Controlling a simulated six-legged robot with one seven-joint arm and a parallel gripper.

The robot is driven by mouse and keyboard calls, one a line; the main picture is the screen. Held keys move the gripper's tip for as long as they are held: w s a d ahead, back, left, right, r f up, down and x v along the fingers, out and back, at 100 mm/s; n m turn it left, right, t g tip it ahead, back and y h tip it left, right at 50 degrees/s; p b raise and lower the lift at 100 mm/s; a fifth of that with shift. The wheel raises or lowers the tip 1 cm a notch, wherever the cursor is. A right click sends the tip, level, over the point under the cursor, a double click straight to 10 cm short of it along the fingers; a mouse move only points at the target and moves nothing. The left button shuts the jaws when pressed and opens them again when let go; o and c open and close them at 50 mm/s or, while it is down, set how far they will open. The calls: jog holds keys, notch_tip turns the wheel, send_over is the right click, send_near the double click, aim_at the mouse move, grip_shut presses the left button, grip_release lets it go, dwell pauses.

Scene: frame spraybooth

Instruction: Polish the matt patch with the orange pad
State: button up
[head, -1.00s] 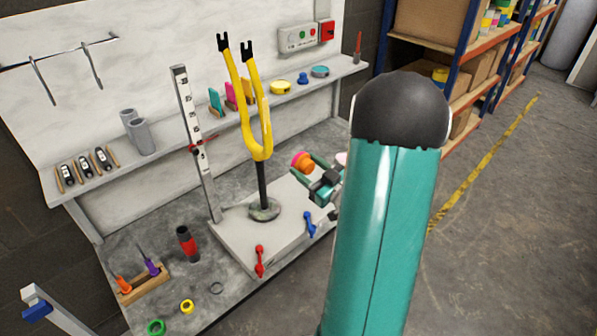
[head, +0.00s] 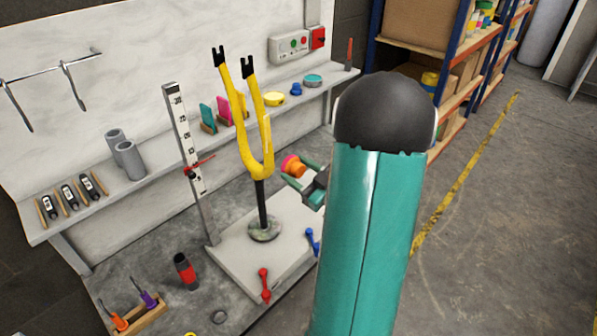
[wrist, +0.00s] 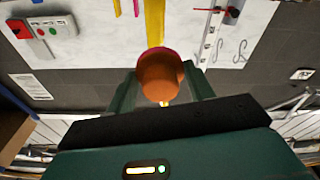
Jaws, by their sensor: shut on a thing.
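A yellow fork frame (head: 268,145) stands upright on a dark post over a pale base plate, its two legs pointing up; part of it also shows in the wrist view (wrist: 154,22). My gripper (head: 304,180) is just right of the fork's lower part. It is shut on the orange pad (head: 290,166), which has a pink edge toward the fork. In the wrist view the pad (wrist: 160,78) sits between the fingers, with the yellow leg beyond it. I cannot tell whether the pad touches the fork. The matt patch cannot be made out.
A graduated upright gauge (head: 190,160) with a red pointer stands left of the fork. Red (head: 264,284) and blue (head: 312,241) handles sit on the base plate (head: 225,248). A shelf behind holds pads and grey cups (head: 130,160). Open floor lies to the right.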

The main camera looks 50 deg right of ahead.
aim_at(268, 152)
jog(key=shift+s+r, duration=0.25)
jog(key=shift+s, duration=0.1)
jog(key=shift+w+f, duration=0.2)
jog(key=shift+w, duration=0.7)
jog(key=shift+w+r, duration=0.1)
jog(key=shift+w, duration=2.1)
jog(key=shift+w, duration=0.9)
jog(key=shift+w+a+r, duration=0.1)
jog(key=shift+r, duration=1.9)
jog(key=shift+w+a+f, duration=0.1)
jog(key=shift+f, duration=2)
jog(key=shift+c, duration=0.4)
